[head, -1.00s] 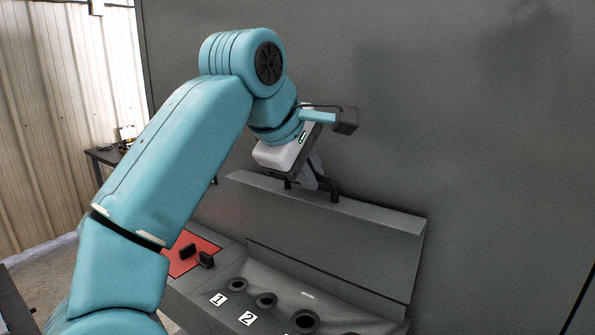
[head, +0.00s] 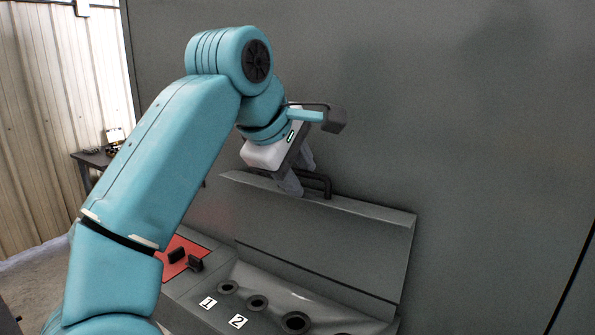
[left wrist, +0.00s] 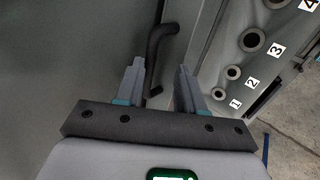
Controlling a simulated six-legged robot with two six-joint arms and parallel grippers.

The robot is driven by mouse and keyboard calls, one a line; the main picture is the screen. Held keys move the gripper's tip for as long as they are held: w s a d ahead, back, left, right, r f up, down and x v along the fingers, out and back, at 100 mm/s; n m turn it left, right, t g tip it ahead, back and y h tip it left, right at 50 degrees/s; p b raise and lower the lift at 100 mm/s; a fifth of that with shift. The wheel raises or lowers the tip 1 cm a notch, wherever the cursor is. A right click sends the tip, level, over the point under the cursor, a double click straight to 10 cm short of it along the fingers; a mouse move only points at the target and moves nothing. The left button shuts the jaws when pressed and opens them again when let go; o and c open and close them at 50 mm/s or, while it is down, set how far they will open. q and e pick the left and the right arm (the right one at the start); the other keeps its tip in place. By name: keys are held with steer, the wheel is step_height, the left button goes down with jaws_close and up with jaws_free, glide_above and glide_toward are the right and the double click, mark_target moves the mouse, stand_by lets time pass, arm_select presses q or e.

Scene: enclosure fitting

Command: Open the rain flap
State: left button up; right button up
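The grey rain flap (head: 320,238) stands raised at the back of the panel in the head view, with the numbered ports in front of it uncovered. Its dark bar handle (head: 328,185) is on its top edge; the handle also shows in the left wrist view (left wrist: 154,48). My left gripper (head: 297,175) is at the left part of the handle. My right gripper is not in view.
Round ports (head: 257,303) with number labels lie below the flap. A red plate (head: 172,264) with two dark knobs is left of them. A tall grey wall (head: 480,130) rises behind the flap. A small table (head: 95,158) stands at the far left.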

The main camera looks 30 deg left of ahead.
arm_select(q)
steer(key=s+a+b, duration=0.1)
steer(key=s+b, duration=0.4)
steer(key=s, duration=0.8)
steer(key=shift+r, duration=0.45)
steer(key=shift+w, duration=0.2)
steer(key=shift+s, duration=0.2)
